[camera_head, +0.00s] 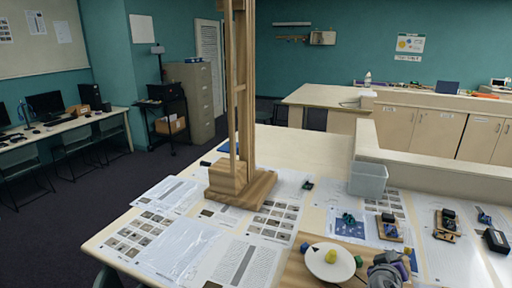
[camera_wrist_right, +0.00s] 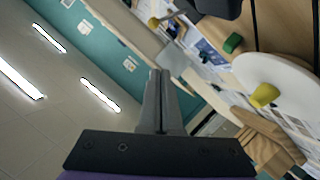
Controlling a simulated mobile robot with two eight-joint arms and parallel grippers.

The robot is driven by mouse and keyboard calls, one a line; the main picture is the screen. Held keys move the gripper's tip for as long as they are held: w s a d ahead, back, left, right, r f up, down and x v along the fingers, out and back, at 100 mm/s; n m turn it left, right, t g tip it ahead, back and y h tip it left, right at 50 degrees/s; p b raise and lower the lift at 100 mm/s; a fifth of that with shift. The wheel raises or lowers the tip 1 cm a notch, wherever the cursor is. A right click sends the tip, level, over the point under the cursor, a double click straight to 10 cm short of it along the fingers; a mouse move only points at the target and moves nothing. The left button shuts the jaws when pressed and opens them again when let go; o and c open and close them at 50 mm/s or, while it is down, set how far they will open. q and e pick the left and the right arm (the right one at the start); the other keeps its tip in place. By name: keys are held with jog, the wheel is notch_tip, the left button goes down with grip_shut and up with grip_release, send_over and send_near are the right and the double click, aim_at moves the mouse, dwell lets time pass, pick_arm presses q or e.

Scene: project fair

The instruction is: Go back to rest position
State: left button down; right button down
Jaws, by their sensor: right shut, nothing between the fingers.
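My right gripper (camera_head: 385,274) shows at the bottom right of the head view, beside a wooden board with a white disc (camera_head: 318,266). In the right wrist view, its two fingers (camera_wrist_right: 159,76) are together with nothing between them. The disc, with a yellow knob (camera_head: 331,256) on it, also shows in the wrist view (camera_wrist_right: 285,78), to the right of the fingers. The gripper looks apart from the disc. My left gripper is not in view.
A tall wooden stand (camera_head: 240,189) rises from the table. A grey bin (camera_head: 368,181) stands at the back right of the table. Printed sheets (camera_head: 250,262) and several small gadgets cover the table. A dark floor (camera_head: 85,190) lies open to the left.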

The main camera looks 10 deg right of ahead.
jog(key=s+a+f+g+y, duration=0.2)
jog(key=s+a+f+y, duration=0.2)
jog(key=s+a+f, duration=0.3)
jog(key=s+a+f+g+y, duration=0.2)
jog(key=s+a+f+y, duration=0.3)
jog(key=s+a, duration=0.7)
jog(key=a+f, duration=0.2)
jog(key=a, duration=0.3)
jog(key=shift+s+f+n+g+y, duration=0.15)
jog(key=shift+s+n+g+y, duration=0.15)
jog(key=shift+s, duration=0.1)
jog(key=shift+a, duration=0.1)
